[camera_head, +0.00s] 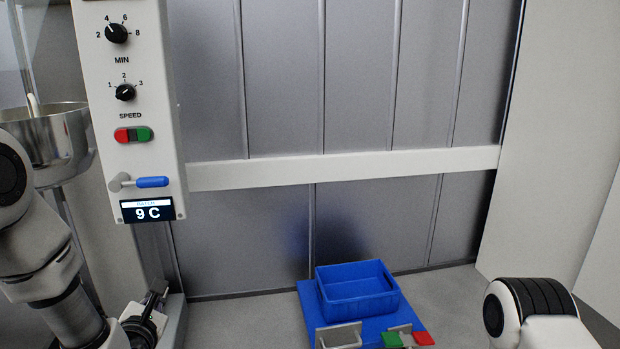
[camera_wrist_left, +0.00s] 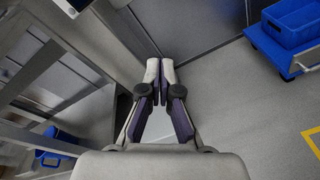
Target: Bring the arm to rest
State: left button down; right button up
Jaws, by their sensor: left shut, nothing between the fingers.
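My left arm comes in from the left in the head view, hanging down in front of the machine. My left gripper (camera_wrist_left: 155,72) shows in the left wrist view with its fingertips together and nothing between them. It points down past the machine's side, above the grey floor (camera_wrist_left: 225,120). In the head view its dark fingers (camera_head: 148,318) seem to show low at the left, partly cut off. Only a rounded link of my right arm shows at the lower right; its gripper is out of view.
A control panel (camera_head: 128,75) with dials, red and green buttons, a blue-handled lever (camera_head: 152,182) and a 9 C display stands beside a steel bowl (camera_head: 75,135). A blue crate (camera_head: 358,290) sits on a blue cart (camera_head: 312,302) by the grey wall. Floor left of the cart looks clear.

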pick_arm(q)
jog(key=s+d+f+m+g+h, duration=0.1)
jog(key=s+f+m+g, duration=0.3)
jog(key=f, duration=0.5)
jog(key=s+d+f+m+g+h, duration=0.1)
jog(key=s+d+f+m, duration=0.1)
jog(key=s+f, duration=0.55)
jog(key=s+d+f+m+g, duration=0.1)
jog(key=s+f+m+g, duration=0.25)
jog(key=f, duration=0.75)
jog(key=s+d+f+m+g+h, duration=0.1)
jog(key=s+d+f+m+g, duration=0.2)
jog(key=s+m, duration=0.7)
jog(key=s+f+m+g, duration=0.4)
jog(key=s+m, duration=0.4)
jog(key=m, duration=0.3)
notch_tip(320, 180, up, 33)
jog(key=m+p, duration=0.1)
jog(key=p, duration=3.1)
jog(key=shift+w+p, duration=0.3)
jog(key=shift+w, duration=0.05)
